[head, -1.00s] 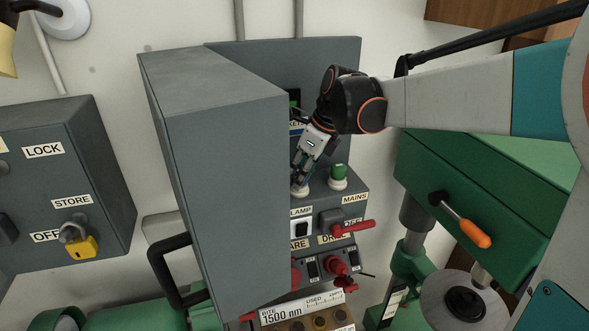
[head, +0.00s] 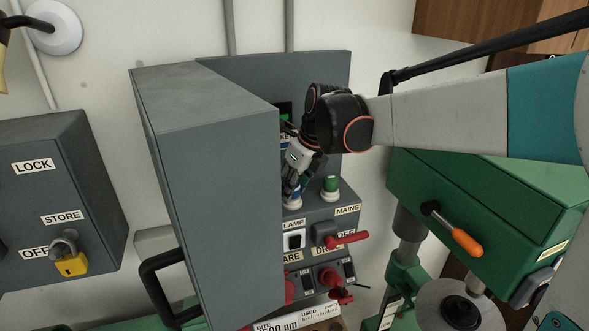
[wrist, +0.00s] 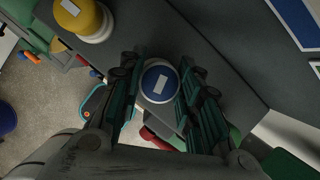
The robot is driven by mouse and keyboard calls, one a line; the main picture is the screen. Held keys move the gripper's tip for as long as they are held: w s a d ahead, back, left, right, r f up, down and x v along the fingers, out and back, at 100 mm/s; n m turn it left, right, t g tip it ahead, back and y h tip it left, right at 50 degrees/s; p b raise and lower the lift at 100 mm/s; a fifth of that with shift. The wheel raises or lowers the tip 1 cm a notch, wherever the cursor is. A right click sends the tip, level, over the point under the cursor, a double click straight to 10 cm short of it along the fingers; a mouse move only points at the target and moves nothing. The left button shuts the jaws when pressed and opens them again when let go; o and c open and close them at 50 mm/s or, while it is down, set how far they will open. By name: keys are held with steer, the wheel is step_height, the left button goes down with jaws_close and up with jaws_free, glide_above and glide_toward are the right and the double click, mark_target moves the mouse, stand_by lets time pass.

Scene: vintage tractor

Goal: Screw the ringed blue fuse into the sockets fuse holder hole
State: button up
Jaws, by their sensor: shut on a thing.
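The blue fuse (wrist: 158,82) has a round blue top with a white mark and a pale ring around it. It sits between the two fingers of my gripper (wrist: 155,98) in the wrist view, and my gripper is shut on it. In the head view my gripper (head: 292,190) points down at the ledge of the grey cabinet, with the pale base of the blue fuse (head: 292,204) just under the fingertips. The fuse looks roughly upright at the ledge. The hole under it is hidden, so I cannot tell how deep it sits.
A green fuse (head: 331,187) stands close on the right. A yellow fuse (wrist: 82,18) shows in the wrist view. The open grey cabinet door (head: 205,190) stands close on the left. Red levers (head: 345,238) stick out below. A green box (head: 485,205) is at right.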

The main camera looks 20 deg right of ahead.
steer(key=shift+s, duration=0.1)
steer(key=shift+m+t+h, duration=0.3)
steer(key=shift+m, duration=0.6)
steer(key=shift+m+h, duration=0.4)
steer(key=shift+m, duration=0.5)
steer(key=o, duration=0.6)
steer(key=shift+c, duration=0.2)
steer(key=shift+n+y, duration=0.4)
steer(key=shift+n, duration=0.5)
